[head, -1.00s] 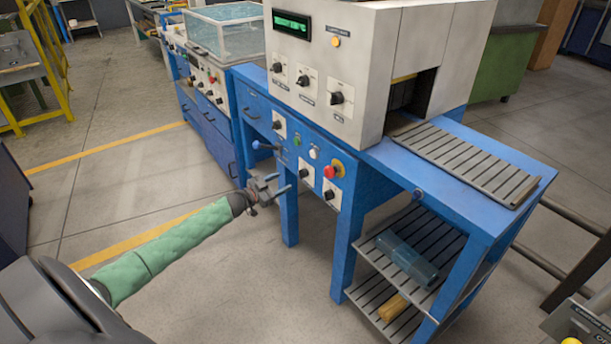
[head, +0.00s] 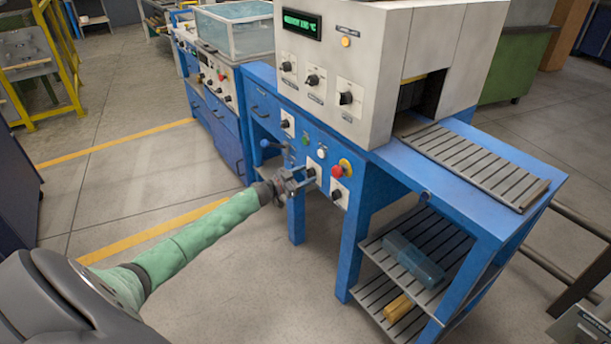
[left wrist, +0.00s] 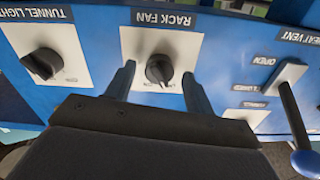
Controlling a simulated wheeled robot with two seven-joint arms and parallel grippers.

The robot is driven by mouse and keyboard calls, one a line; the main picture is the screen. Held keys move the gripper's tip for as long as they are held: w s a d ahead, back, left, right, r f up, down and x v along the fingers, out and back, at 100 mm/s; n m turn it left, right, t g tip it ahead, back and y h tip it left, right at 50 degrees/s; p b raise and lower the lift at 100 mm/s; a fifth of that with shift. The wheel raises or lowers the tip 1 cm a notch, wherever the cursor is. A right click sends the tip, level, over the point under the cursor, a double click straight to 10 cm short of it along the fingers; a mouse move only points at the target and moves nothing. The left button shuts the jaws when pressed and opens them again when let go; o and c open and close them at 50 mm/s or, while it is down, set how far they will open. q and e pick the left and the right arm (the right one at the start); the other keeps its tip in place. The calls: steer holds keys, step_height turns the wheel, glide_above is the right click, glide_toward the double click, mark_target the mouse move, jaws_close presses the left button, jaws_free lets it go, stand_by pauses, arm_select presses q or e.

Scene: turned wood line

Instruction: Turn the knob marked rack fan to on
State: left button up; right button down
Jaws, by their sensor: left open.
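The rack fan knob (left wrist: 159,70) is a round black knob on a white plate, under the label RACK FAN in the left wrist view. The fingers of my left gripper (left wrist: 158,88) stand apart, one on each side of the knob; I cannot tell whether they touch it. The knob's position marks are too small to read. In the head view my left gripper (head: 303,178) is at the front panel of the blue machine, in front of the rack fan plate (head: 312,173). My right gripper is not in view.
The tunnel light knob (left wrist: 42,63) sits beside it on its own plate. The heat vent lever (left wrist: 292,110) with a blue ball is on the other side, close to the finger. A slatted shelf (head: 375,285) lies below.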

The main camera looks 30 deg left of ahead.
arm_select(q)
steer(key=shift+w+d, duration=0.1)
steer(key=shift+w, duration=0.1)
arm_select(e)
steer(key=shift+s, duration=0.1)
arm_select(q)
steer(key=shift+c, duration=0.4)
steer(key=c, duration=0.9)
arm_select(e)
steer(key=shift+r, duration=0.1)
arm_select(q)
steer(key=shift+m, duration=0.3)
steer(key=m+b, duration=0.2)
steer(key=m, duration=0.9)
steer(key=shift+f+b, duration=0.1)
steer(key=shift+b, duration=0.3)
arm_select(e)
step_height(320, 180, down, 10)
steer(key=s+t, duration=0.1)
arm_select(q)
steer(key=shift+m, duration=0.3)
